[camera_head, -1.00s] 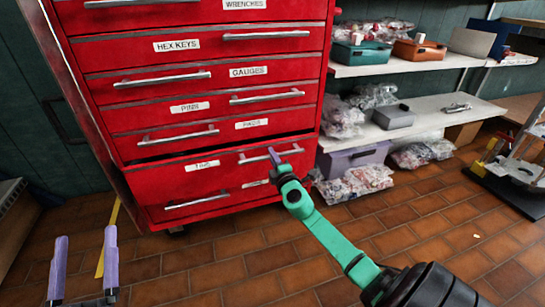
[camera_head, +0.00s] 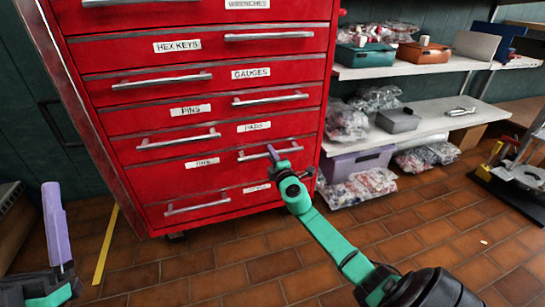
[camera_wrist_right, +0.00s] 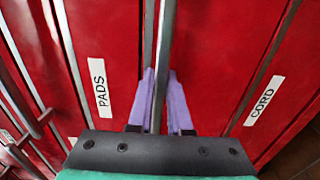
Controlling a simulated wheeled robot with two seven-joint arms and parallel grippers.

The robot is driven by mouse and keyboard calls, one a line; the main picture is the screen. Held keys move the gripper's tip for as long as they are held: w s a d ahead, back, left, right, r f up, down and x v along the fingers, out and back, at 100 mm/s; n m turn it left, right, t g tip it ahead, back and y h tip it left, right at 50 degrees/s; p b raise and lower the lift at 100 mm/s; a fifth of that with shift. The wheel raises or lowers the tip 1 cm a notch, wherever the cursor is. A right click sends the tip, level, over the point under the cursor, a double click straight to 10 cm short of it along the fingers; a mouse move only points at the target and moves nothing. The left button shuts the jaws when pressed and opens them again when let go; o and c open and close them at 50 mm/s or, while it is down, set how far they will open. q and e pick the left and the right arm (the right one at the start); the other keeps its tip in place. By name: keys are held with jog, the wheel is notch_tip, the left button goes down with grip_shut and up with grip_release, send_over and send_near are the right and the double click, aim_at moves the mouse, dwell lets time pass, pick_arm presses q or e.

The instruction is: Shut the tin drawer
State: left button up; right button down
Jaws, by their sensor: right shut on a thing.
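The tin drawer (camera_head: 228,165) is low in the red cabinet, between the drawers labelled PADS and CORD. Its front looks level with the neighbouring fronts, and no dark gap shows above it. My right gripper (camera_head: 272,152) is at its silver handle (camera_head: 288,150). In the right wrist view the purple fingers (camera_wrist_right: 163,98) are shut on the handle bar (camera_wrist_right: 158,62), one on each side. My left gripper (camera_head: 57,225) is at the lower left, away from the cabinet. Its fingers overlap in the picture, so its opening cannot be judged.
The other drawers of the cabinet (camera_head: 190,60) look shut. White shelves (camera_head: 450,120) with bins and bags stand at the right, with a purple bin (camera_head: 355,163) on the floor below. The tiled floor (camera_head: 240,275) in front is mostly clear.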

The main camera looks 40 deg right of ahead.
jog(key=shift+r, duration=0.1)
jog(key=c, duration=1.2)
grip_release()
jog(key=shift+w+d, duration=0.1)
jog(key=o, duration=0.4)
jog(key=shift+w, duration=0.1)
jog(key=shift+c, duration=0.2)
